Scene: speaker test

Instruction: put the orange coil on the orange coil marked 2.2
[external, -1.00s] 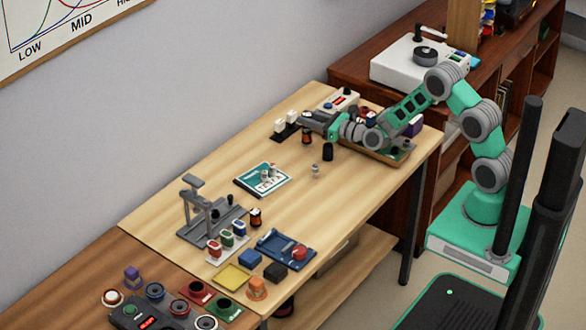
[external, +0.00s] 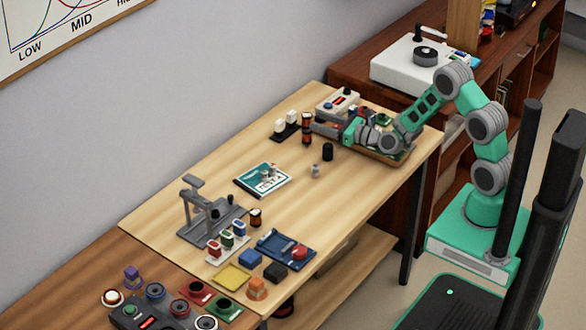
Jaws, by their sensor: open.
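Two dark-and-orange coils stand at the far part of the light wooden table: an upper coil (external: 307,119) and a lower coil (external: 306,138). The upper one appears to rest upright on the lower one. The 2.2 marking is too small to read. My gripper (external: 316,125) is open, just right of the upper coil and apart from it or barely touching; I cannot tell which. Another similar dark-and-orange coil (external: 255,217) stands farther left, by the grey stand.
A black cylinder (external: 328,152) and a small grey part (external: 315,171) stand in front of the coils. A black holder with white blocks (external: 286,127) is to their left. A white meter box (external: 338,103) is behind. A wooden tray (external: 385,156) lies under my arm.

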